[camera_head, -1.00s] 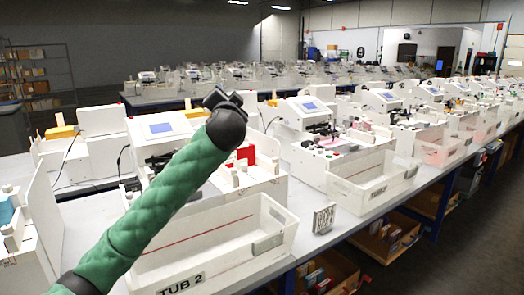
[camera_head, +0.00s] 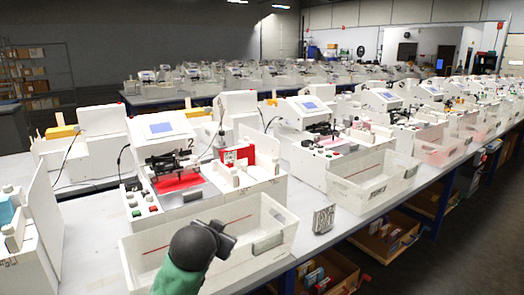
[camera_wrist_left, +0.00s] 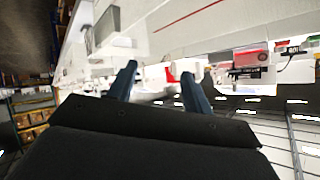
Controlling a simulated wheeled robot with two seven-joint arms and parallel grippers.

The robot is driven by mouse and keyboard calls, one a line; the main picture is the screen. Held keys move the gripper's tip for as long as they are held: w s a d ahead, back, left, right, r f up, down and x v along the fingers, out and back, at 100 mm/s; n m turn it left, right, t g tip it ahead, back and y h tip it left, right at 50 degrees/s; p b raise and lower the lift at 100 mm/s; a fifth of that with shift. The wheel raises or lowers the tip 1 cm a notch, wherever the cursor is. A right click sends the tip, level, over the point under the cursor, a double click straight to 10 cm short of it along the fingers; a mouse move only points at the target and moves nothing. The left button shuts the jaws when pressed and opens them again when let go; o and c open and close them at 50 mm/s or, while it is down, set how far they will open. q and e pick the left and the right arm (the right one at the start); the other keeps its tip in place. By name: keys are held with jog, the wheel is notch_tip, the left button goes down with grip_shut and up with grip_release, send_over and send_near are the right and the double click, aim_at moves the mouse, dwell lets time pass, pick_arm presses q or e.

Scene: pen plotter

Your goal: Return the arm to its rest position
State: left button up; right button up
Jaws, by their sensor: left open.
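My left arm, in a green sleeve, comes up from the bottom of the head view and ends in a dark wrist and gripper (camera_head: 222,238). It is in front of the white tub (camera_head: 268,252) at the table's front edge. In the left wrist view the two blue-grey fingers (camera_wrist_left: 158,84) stand apart with nothing between them. Behind the tub is the white pen plotter station (camera_head: 225,192), with a red sheet (camera_head: 180,183) under its dark carriage (camera_head: 170,160) and a tilted screen (camera_head: 160,127). My right gripper does not show.
A small patterned block (camera_head: 323,219) stands on the table right of the tub. Another white tub (camera_head: 372,184) and more stations line the table to the right. A white panel (camera_head: 45,215) stands at left. Shelves with boxes (camera_head: 325,275) are under the table.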

pick_arm(q)
jog(key=s+a+f+n+g, duration=0.1)
jog(key=s+a+f+g, duration=0.15)
jog(key=s+f, duration=0.9)
jog(key=s+a+f+n+g, duration=0.1)
jog(key=s+f+n+g, duration=0.15)
jog(key=s+f, duration=0.9)
jog(key=s+f+g, duration=0.4)
jog(key=s+f, duration=0.9)
jog(key=s, duration=0.1)
jog(key=shift+s+d+g+p, duration=0.3)
jog(key=shift+s, duration=0.1)
jog(key=shift+f, duration=0.15)
jog(key=shift+c, duration=0.3)
